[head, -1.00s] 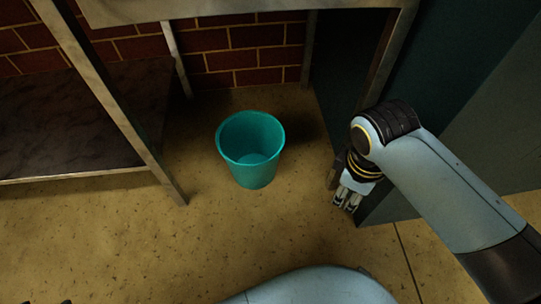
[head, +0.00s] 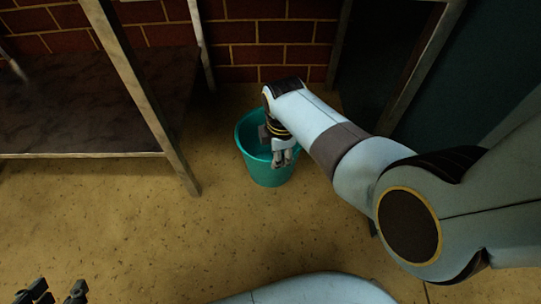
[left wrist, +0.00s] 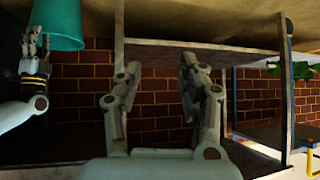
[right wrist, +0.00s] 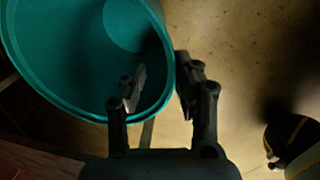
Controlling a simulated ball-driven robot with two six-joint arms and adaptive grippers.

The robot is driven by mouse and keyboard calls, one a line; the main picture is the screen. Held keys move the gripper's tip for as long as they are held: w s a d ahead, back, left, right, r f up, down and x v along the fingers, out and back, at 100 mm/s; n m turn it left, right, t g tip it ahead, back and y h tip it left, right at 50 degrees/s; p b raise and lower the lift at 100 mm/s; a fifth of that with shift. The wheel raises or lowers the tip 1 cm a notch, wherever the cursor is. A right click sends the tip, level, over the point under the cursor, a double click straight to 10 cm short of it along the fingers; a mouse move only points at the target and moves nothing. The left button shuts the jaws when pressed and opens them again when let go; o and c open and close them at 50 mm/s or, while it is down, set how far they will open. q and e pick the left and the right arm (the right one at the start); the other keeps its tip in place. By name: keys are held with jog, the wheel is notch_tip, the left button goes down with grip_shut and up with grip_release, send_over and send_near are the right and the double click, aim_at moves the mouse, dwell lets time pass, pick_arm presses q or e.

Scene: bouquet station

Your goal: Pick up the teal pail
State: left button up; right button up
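The teal pail (head: 262,172) stands upright on the floor in the head view, its rim partly covered by my right arm. My right gripper (head: 283,160) is at the pail's rim on its near right side. In the right wrist view the right gripper (right wrist: 160,72) is open, with one finger inside the pail (right wrist: 55,65) and the other outside, the rim between them. A gap shows beside the inner finger. My left gripper (head: 54,293) is low at the left, away from the pail. In the left wrist view it (left wrist: 160,65) is open and empty; the pail (left wrist: 62,22) shows upper left.
A metal-framed table with a low dark shelf (head: 95,110) stands left of the pail, its leg (head: 150,100) close by. A brick wall (head: 265,45) is behind. A dark teal panel (head: 450,90) is at the right. Floor in front of the pail is clear.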

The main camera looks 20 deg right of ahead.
aim_at(278, 172)
jog(key=shift+f+b, duration=0.4)
jog(key=shift+f, duration=0.5)
pick_arm(q)
jog(key=shift+s+d+f+t, duration=0.2)
jog(key=shift+s+f+t, duration=0.2)
jog(key=shift+s+t, duration=0.45)
pick_arm(e)
jog(key=shift+f, duration=0.25)
jog(key=shift+s+d+f+b, duration=0.1)
jog(key=shift+f+b, duration=0.7)
jog(key=shift+b, duration=0.15)
pick_arm(q)
jog(key=w+d+r+m+t+h+b, duration=0.1)
jog(key=w+r+t+h, duration=0.1)
jog(key=w+r+t, duration=0.75)
pick_arm(e)
jog(key=shift+f, duration=0.55)
jog(key=shift+f+b, duration=0.7)
jog(key=shift+f, duration=0.05)
jog(key=shift+f+b, duration=0.4)
jog(key=shift+f, duration=0.05)
pick_arm(q)
notch_tip(278, 172, up, 18)
jog(key=w+d+m+t+h, duration=0.1)
jog(key=d+m+t+h, duration=0.1)
jog(key=m+t+h, duration=0.1)
jog(key=shift+w+f+t, duration=0.2)
jog(key=shift+w+t, duration=0.15)
jog(key=shift+t, duration=0.25)
